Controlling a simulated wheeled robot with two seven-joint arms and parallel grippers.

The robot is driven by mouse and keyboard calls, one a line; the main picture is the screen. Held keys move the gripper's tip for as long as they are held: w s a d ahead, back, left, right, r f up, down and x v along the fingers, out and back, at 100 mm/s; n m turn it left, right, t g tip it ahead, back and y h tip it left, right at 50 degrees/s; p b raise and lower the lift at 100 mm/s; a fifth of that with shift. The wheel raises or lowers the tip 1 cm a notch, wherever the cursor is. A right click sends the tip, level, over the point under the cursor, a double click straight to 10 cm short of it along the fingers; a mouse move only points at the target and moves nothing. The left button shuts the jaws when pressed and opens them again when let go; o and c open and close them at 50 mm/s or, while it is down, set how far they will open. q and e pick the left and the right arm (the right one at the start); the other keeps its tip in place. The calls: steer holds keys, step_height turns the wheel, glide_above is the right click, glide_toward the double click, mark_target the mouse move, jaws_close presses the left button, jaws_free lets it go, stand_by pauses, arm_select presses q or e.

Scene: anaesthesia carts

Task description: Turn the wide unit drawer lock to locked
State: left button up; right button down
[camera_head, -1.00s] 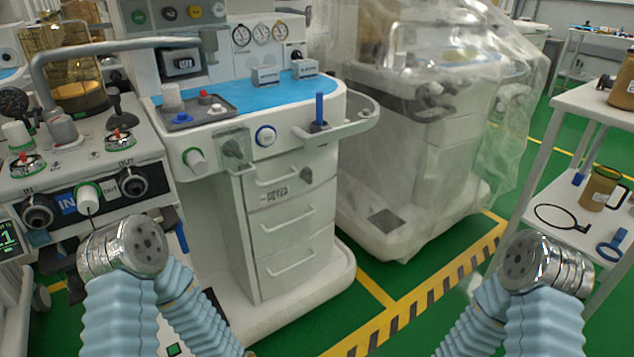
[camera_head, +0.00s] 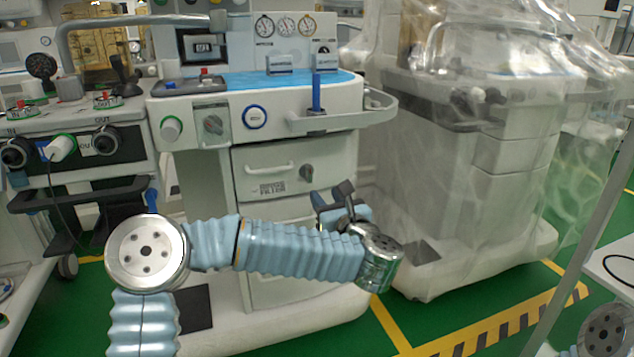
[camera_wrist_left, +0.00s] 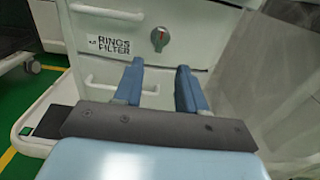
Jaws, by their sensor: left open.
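The wide unit drawer lock (camera_head: 306,173) is a small grey turn knob at the right of the top drawer front (camera_head: 340,157). It also shows in the left wrist view (camera_wrist_left: 160,38), with its grip roughly upright and a reddish mark on it. My left gripper (camera_head: 335,196) is in front of the drawers, just below and to the right of the lock in the head view. In the left wrist view its two blue fingers (camera_wrist_left: 160,72) are apart with nothing between them, and the lock lies beyond their tips. My right gripper is out of view.
The drawer handle (camera_head: 269,167) and a "RINGS FILTER" label (camera_wrist_left: 115,45) are left of the lock. A rail (camera_head: 345,122) with a blue post (camera_head: 316,92) juts out above. A plastic-covered cart (camera_head: 460,170) stands close on the right.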

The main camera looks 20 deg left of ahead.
mark_target(310, 176)
arm_select(q)
steer(key=x, duration=1)
jaws_close()
